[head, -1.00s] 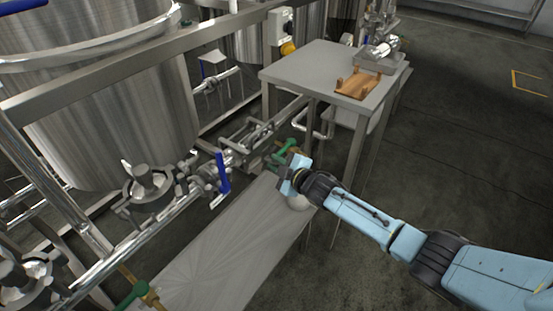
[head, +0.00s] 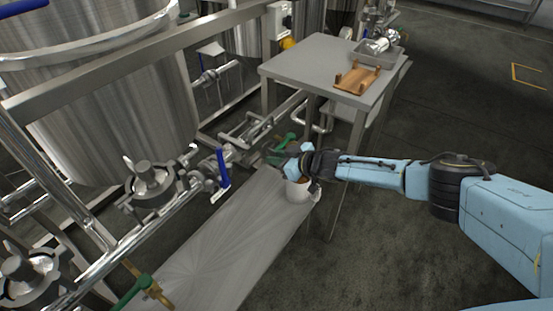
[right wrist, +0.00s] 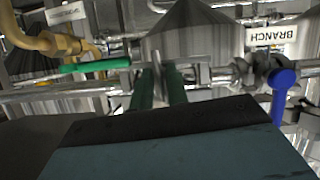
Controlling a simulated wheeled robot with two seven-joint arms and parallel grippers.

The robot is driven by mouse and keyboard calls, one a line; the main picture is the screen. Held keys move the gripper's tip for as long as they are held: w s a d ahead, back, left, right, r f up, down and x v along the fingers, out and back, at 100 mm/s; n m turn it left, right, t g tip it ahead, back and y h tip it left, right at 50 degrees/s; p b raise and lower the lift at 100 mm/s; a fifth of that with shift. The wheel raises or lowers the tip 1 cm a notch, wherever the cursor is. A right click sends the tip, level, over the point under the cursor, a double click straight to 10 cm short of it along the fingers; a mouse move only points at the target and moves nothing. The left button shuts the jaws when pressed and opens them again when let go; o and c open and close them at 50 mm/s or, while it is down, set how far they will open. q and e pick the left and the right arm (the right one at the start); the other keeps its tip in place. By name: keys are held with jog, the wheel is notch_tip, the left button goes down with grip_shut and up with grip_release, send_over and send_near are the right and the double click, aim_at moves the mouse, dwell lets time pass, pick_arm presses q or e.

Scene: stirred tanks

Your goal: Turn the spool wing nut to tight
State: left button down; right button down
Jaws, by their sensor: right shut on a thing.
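My right gripper (head: 280,158) reaches in from the right to the pipework beside the tank, low and left of the grey table. In the right wrist view its two dark green fingers (right wrist: 160,88) are close together, pointing at the pipe. They are shut on a small metal piece (right wrist: 158,62) on the pipe line, which seems to be the spool wing nut. Its wings are mostly hidden by the fingers, so its angle cannot be told. In the head view my gripper covers it. My left gripper is not in view.
A green valve lever (right wrist: 95,66) and a blue lever (right wrist: 282,82) flank the fingers; the blue one also shows in the head view (head: 223,167). A grey table (head: 312,62) bears a wooden rack (head: 357,80).

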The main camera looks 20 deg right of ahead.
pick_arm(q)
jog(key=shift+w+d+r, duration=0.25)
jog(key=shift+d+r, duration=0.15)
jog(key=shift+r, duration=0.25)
pick_arm(e)
jog(key=shift+d+m, duration=0.1)
jog(key=shift+m, duration=0.3)
jog(key=c, duration=1.4)
grip_release()
